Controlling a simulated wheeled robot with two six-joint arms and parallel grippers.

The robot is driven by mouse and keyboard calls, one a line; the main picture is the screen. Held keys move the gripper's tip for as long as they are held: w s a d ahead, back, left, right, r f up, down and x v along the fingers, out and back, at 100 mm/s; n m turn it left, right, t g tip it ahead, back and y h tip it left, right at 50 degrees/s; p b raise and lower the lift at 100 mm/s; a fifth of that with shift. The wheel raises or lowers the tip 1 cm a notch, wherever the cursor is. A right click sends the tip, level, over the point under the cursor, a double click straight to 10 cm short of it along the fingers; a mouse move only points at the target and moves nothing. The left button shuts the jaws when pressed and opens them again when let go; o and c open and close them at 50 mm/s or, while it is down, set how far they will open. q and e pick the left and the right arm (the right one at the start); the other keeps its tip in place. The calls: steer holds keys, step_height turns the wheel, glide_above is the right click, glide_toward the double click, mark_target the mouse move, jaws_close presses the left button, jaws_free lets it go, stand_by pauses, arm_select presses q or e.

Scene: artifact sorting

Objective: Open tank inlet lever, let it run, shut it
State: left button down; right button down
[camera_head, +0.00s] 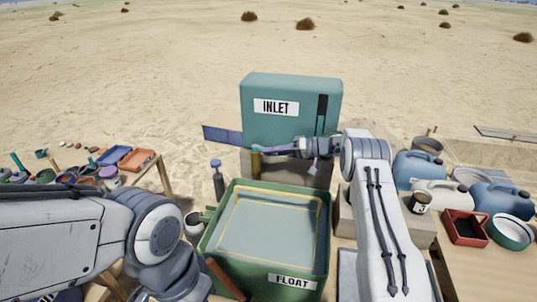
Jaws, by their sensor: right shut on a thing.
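The teal inlet box (291,92), labelled INLET, stands behind the tank, with a dark vertical slot on its right side. A flat blue bar (222,134) sticks out to the left at its lower front, seemingly part of the inlet lever. My right gripper (268,149) reaches in from the right along the box's lower front and is shut on what seems to be the lever; its fingers partly hide the grip. A brass-coloured piece (256,164) shows below. The green tank (324,240), labelled FLOAT, has a yellow line inside; its water level is unclear. My left gripper is out of view.
Left, a table holds small pots and blue and orange trays (136,160). A dark bottle (217,182) stands beside the tank. Right, blue jugs (418,168), a red box (465,227) and a bowl (512,231) crowd a wooden table. Open sand lies behind.

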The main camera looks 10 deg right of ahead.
steer(key=shift+w+a, duration=0.1)
steer(key=c, duration=0.8)
jaws_free()
steer(key=shift+o, duration=0.2)
steer(key=b+v, duration=0.3)
steer(key=v, duration=0.7)
steer(key=shift+d, duration=0.3)
steer(key=shift+r, duration=0.15)
